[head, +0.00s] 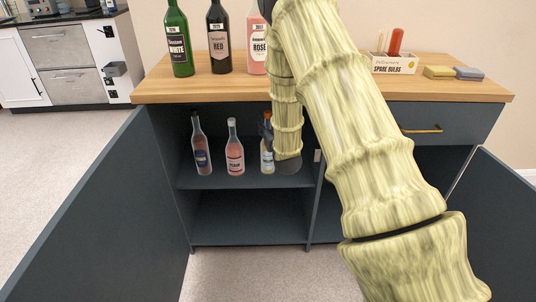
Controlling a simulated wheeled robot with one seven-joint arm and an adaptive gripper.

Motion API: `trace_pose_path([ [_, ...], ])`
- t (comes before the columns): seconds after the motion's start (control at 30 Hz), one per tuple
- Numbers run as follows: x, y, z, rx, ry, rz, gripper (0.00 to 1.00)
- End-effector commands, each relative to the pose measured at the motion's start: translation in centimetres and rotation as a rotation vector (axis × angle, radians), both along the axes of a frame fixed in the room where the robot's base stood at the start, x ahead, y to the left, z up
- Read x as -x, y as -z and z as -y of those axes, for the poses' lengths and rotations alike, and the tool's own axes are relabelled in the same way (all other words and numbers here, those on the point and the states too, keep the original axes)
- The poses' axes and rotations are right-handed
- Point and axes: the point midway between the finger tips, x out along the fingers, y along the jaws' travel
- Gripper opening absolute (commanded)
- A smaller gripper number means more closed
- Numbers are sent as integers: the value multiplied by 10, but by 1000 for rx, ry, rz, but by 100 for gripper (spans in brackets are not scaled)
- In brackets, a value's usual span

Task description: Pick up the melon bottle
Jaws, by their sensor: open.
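Three bottles stand upright on the cabinet's upper shelf (215,180), and their labels are too small to read, so I cannot tell for certain which is the melon one. The left bottle (202,158) has a dark label, and the middle bottle (235,155) is pink. The right bottle (267,160), with a yellowish and blue label, is partly hidden by my arm. My gripper (267,132) is open inside the cabinet, close to the right bottle's upper part. Most of the gripper is hidden behind my arm, and I cannot tell if it touches the bottle.
Open doors (85,215) (490,230) flank the cabinet. Green (178,50), red (219,50) and rosé (256,55) wine bottles stand on the wooden top (200,90), with a spare bulbs box (394,66) and sponges (438,72) at right. The lower compartment looks empty.

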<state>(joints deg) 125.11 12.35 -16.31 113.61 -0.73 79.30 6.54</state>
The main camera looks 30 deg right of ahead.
Motion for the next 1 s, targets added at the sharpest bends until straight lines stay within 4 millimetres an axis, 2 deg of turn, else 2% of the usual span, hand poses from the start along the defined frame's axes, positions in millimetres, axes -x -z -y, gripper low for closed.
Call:
trace_pose_path([
  [0.2, -19, 0, 6, 0, 0, 0, 46],
  [0.47, -20, 0, 7, 0, 0, -1, 46],
  [0.7, -20, 0, 7, 0, 0, -1, 2],
  [1.0, -20, 0, 7, 0, 1, -1, 0],
])
